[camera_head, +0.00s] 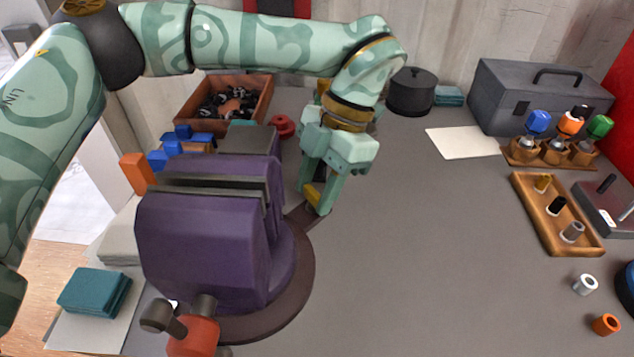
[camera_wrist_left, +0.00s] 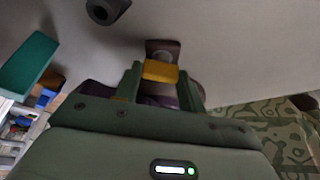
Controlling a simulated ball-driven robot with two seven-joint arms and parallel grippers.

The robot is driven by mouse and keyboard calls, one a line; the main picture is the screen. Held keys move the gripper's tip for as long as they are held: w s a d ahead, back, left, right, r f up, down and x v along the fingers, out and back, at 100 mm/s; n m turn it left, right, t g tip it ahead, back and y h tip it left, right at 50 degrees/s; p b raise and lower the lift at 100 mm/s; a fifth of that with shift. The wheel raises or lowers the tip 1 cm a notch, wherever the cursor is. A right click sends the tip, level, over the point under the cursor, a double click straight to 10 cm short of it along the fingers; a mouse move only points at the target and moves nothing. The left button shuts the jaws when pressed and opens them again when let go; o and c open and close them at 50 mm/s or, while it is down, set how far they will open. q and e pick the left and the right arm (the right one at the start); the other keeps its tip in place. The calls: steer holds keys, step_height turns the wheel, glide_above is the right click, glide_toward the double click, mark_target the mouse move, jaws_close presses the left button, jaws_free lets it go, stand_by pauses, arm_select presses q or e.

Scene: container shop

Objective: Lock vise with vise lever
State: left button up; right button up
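The purple vise (camera_head: 200,236) stands on a brown round base (camera_head: 299,282) left of centre, its grey jaws facing up. The vise lever (camera_head: 299,215) sticks out low at the base's far right side. Its yellow end (camera_wrist_left: 161,72) shows in the wrist view. My left gripper (camera_head: 318,203) reaches down there, one finger on each side of the yellow end. I see no clear gap between it and the fingers. The fingers hide part of the lever in the head view. My right gripper is out of view.
An orange-and-grey crank (camera_head: 192,335) is at the vise's near side. Blue blocks (camera_head: 170,150) and a brown bin (camera_head: 258,110) lie behind the vise. A black pot (camera_head: 412,92) stands at the back, wooden trays (camera_head: 557,235) at right. The table's middle is clear.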

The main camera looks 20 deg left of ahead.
arm_select(q)
steer(key=shift+r+p, duration=0.2)
steer(key=shift+p, duration=0.1)
steer(key=m+p, duration=0.1)
steer(key=m+t+p, duration=0.1)
steer(key=p, duration=0.1)
steer(key=m+y+p, duration=0.1)
steer(key=m+p, duration=0.1)
steer(key=shift+s+r, duration=0.1)
steer(key=shift+r, duration=0.15)
steer(key=shift+d+f+m+t+p, duration=0.1)
steer(key=shift+f+m+t+p, duration=0.1)
steer(key=shift+m+t+p, duration=0.15)
steer(key=shift+f, duration=0.2)
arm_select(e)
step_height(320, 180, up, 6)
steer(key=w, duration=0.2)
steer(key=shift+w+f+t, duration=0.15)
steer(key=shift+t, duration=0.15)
arm_select(q)
steer(key=o, duration=1)
steer(key=p+v, duration=0.3)
steer(key=v, duration=1.3)
steer(key=shift+w+d, duration=0.2)
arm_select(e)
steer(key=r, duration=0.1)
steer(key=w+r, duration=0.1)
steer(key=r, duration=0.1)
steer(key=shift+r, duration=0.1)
